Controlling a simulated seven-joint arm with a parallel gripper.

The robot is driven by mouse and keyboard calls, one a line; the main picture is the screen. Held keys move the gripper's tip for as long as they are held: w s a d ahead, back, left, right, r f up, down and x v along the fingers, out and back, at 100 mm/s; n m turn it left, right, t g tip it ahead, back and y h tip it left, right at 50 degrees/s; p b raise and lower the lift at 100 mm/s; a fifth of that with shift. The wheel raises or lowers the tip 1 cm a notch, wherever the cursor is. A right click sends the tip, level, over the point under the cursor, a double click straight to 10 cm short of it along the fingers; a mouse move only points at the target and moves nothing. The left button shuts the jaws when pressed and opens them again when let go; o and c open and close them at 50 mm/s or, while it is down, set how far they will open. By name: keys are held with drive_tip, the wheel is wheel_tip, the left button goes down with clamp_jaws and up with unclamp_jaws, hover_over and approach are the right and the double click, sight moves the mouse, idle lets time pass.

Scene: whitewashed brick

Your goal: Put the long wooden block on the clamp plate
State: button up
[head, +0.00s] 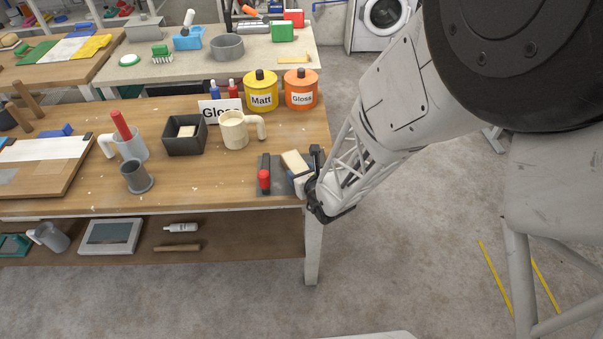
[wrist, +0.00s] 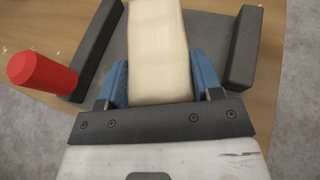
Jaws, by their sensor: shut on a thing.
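The long wooden block (wrist: 158,45) is pale and lies between the blue fingers of my gripper (wrist: 160,82), which is shut on it. In the head view, the block (head: 295,160) shows at the right front end of the workbench, beside my gripper (head: 306,184). The dark grey clamp plate (head: 272,188) lies under it, with a red handle (head: 264,179) on its left. In the wrist view the block is over the plate (wrist: 207,30), between two dark bars. I cannot tell whether it touches the plate. Its near end is hidden by my gripper.
The bench's right edge is close to the plate. Open floor lies to the right.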

drive_tip(key=shift+f, duration=0.15)
drive_tip(key=o, duration=1)
drive_tip(key=shift+r, duration=0.2)
drive_tip(key=v, duration=1.2)
idle(0.4)
